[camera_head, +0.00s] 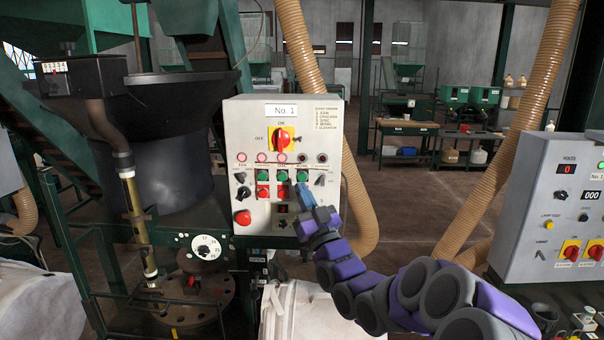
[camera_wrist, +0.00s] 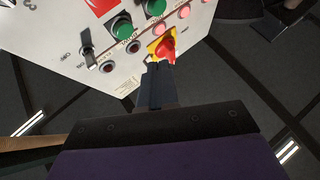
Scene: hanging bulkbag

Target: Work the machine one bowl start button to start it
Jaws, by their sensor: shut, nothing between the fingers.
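The grey control panel (camera_head: 290,115) marked "No. 1" stands in the middle of the head view. Its row of green buttons includes the bowl start button (camera_head: 302,176), the rightmost green one, under the fourth lamp. That green button also shows in the wrist view (camera_wrist: 121,27). The fourth lamp (camera_head: 301,158) looks dark, while the three lamps to its left glow pink. My gripper (camera_head: 304,189) is shut and empty, its tip just below the green button in the head view, covering the spot beneath it. Its dark fingers show in the wrist view (camera_wrist: 157,72). I cannot tell whether it touches the panel.
A red main switch on a yellow plate (camera_head: 281,137) sits above the lamps. Selector knobs (camera_head: 320,180) flank the buttons, and a red stop button (camera_head: 242,217) is at lower left. A ribbed hose (camera_head: 355,195) runs close behind the panel's right side. Another panel (camera_head: 560,190) stands at right.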

